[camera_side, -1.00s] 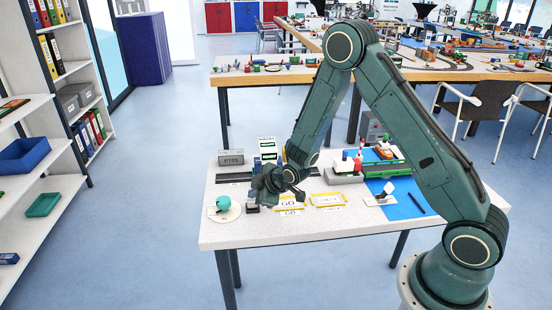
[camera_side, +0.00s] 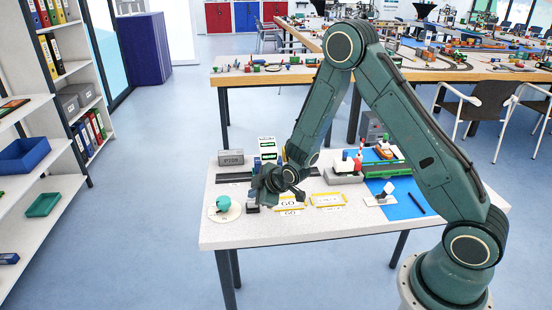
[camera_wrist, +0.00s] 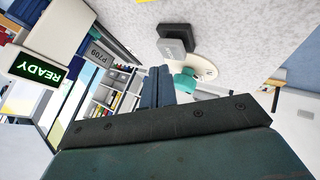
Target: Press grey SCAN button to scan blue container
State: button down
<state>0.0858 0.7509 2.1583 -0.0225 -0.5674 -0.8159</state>
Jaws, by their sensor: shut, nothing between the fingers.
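My gripper (camera_side: 258,190) is shut and empty, low over the near left part of the white table. Its closed fingers also show in the wrist view (camera_wrist: 158,78). The small block with a grey top (camera_wrist: 171,50) on a dark base, apparently the SCAN button, lies just beyond the fingertips there; its lettering is not readable. In the side view this block (camera_side: 253,208) sits just below the gripper, and I cannot tell whether they touch. A display reading READY (camera_wrist: 37,70) is at the left of the wrist view.
A teal object (camera_side: 222,203) on a round cream disc stands left of the block. A GO plate (camera_side: 291,203) lies to the right. A grey labelled box (camera_side: 231,158) and a white display stack (camera_side: 268,147) stand behind. A blue mat (camera_side: 405,207) lies at the right.

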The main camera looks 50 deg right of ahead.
jog(key=shift+f, duration=1)
dwell(1.8)
jog(key=shift+r, duration=0.95)
jog(key=shift+r, duration=0.1)
jog(key=shift+r, duration=2.45)
jog(key=shift+r, duration=0.15)
